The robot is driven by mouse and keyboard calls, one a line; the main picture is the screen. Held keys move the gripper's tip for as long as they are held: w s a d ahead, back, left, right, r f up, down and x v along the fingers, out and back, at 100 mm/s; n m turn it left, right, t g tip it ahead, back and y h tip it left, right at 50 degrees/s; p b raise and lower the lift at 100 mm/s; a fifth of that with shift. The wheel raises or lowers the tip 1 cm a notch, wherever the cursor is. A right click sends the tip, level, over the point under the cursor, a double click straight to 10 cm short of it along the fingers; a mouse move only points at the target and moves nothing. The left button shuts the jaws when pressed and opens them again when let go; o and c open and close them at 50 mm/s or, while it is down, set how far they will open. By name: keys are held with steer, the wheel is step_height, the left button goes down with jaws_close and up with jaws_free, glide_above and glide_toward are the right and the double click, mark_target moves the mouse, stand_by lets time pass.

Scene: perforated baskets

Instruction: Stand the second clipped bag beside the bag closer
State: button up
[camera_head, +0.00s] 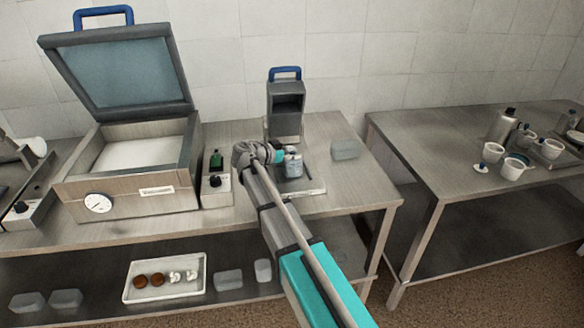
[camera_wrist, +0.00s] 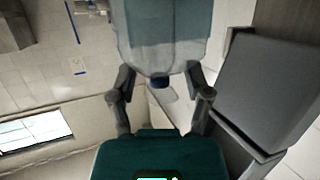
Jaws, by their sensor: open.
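The bag closer (camera_head: 285,112) is a grey upright device with a blue handle, standing near the back of the middle table. My gripper (camera_head: 290,151) is in front of it, low over the base plate. A translucent, bluish bag (camera_head: 293,167) stands at the gripper. Another pale bag (camera_head: 345,149) sits on the table to the right of the closer.
A large open-lidded machine (camera_head: 125,165) with a dial stands at the left. A small control box (camera_head: 217,185) is beside it. The lower shelf holds a white tray (camera_head: 135,293) and several pale bags (camera_head: 228,281). A second table (camera_head: 450,150) at the right carries cups and a bottle.

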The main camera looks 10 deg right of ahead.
stand_by(0.3)
jaws_close()
stand_by(0.3)
